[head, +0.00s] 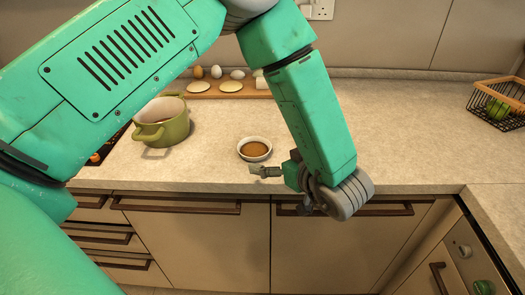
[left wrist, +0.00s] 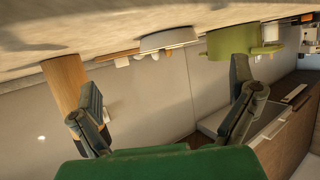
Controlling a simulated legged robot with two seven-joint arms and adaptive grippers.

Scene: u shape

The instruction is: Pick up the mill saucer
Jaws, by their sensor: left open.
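The mill saucer is most likely the small round white dish (head: 255,149) with brown contents, on the counter near the middle of the head view. It also shows, upside down, near the top of the left wrist view (left wrist: 168,41). My left gripper (head: 264,171) is just in front of the dish, near the counter's front edge, with its fingers pointing left. In the left wrist view its two fingers (left wrist: 167,105) are spread wide with nothing between them, and the dish is beyond them. My right gripper is in neither view.
A green pot (head: 162,122) stands left of the dish. A wooden board (head: 210,90) with eggs and pale round pieces lies at the back. A wire basket (head: 498,103) is at far right. A wooden cylinder (left wrist: 66,80) shows in the left wrist view. The right counter is clear.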

